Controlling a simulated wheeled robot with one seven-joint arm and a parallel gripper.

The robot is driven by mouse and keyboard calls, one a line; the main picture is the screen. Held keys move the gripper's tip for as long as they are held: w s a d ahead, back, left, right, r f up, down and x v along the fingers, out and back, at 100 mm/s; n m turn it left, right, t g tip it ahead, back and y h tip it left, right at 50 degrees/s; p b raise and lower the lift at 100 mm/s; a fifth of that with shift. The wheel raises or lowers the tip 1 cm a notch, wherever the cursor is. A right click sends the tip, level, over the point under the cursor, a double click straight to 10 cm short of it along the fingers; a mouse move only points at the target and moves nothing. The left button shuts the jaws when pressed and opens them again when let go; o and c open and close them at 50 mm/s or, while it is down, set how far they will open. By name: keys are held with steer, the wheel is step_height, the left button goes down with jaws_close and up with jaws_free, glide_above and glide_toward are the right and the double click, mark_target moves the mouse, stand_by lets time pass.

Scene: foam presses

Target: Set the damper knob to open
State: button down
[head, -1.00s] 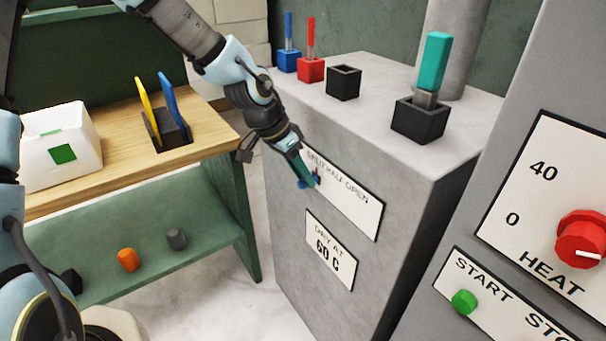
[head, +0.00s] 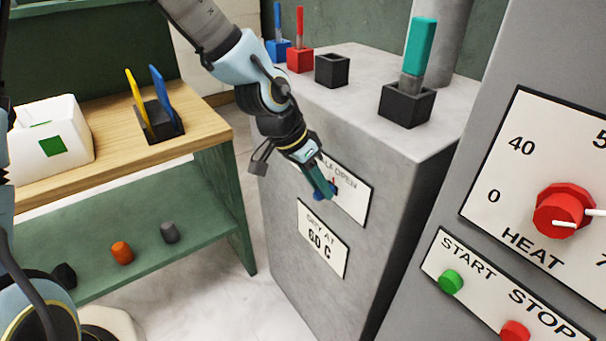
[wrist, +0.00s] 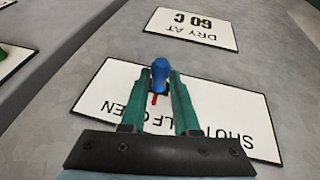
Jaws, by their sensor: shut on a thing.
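The damper knob (wrist: 160,72) is blue, with a red pointer (wrist: 154,99), and sits on the white SHUT HALF OPEN plate (head: 354,204) on the side of the grey press. My gripper (head: 322,194) is shut on the blue knob, one green finger on each side of it in the wrist view. The plate's lettering looks upside down there. The red pointer shows between the fingers, near HALF. OPEN (wrist: 120,113) lies left of the fingers and SHUT (wrist: 236,141) right of them. My fingers partly cover HALF.
A DRY AT 60 C plate (head: 323,239) is just below. On the press top stand blue, red and black holders and a teal-handled tool (head: 418,48). At the right is a panel with a red HEAT knob (head: 562,212). A wooden bench (head: 208,128) stands left.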

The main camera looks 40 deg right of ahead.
steer(key=shift+s, duration=1.55)
steer(key=c, duration=0.7)
jaws_free()
steer(key=shift+o, duration=0.2)
steer(key=shift+a+r, duration=0.1)
steer(key=p+v, duration=0.1)
steer(key=v, duration=0.9)
steer(key=shift+r+p, duration=0.25)
steer(key=shift+p, duration=0.1)
steer(key=shift+a, duration=0.15)
